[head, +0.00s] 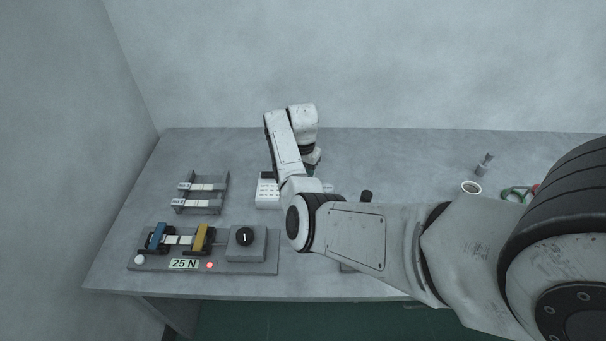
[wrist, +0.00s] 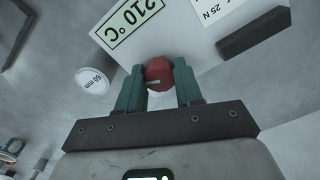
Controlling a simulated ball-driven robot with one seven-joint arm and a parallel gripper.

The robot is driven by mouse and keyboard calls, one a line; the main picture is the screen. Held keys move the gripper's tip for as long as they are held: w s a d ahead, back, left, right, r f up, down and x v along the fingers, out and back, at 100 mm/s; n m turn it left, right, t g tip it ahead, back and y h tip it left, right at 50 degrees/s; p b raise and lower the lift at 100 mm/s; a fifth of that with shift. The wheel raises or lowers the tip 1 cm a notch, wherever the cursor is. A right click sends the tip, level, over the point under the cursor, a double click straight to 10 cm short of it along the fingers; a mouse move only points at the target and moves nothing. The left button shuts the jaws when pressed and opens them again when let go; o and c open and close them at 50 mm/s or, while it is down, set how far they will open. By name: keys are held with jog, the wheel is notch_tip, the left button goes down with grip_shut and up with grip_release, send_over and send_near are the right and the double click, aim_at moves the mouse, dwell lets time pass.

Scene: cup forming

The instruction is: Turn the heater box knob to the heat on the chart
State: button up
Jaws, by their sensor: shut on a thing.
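My gripper (wrist: 159,68) has its green fingers on either side of a red round knob (wrist: 158,74) in the wrist view, shut on it. A pale mark shows on the knob's face. Just beyond the knob is a white face with a green-edged readout (wrist: 128,22) that says 210 °C. A white card edge (wrist: 215,12) at the upper right of the wrist view shows "25 N"; the rest of its text is cut off.
A device (head: 258,268) with a black dial (head: 244,236), blue and yellow clamps and a 25 N readout sits front left. A rack (head: 203,193) stands behind it. A round 60 mm tag (wrist: 92,80) shows beside my fingers.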

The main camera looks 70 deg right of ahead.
jog(key=shift+r+m, duration=0.1)
jog(key=shift+m, duration=0.4)
jog(key=o, duration=1)
jog(key=shift+o, duration=0.2)
notch_tip(320, 180, up, 11)
jog(key=b, duration=0.1)
dwell(0.4)
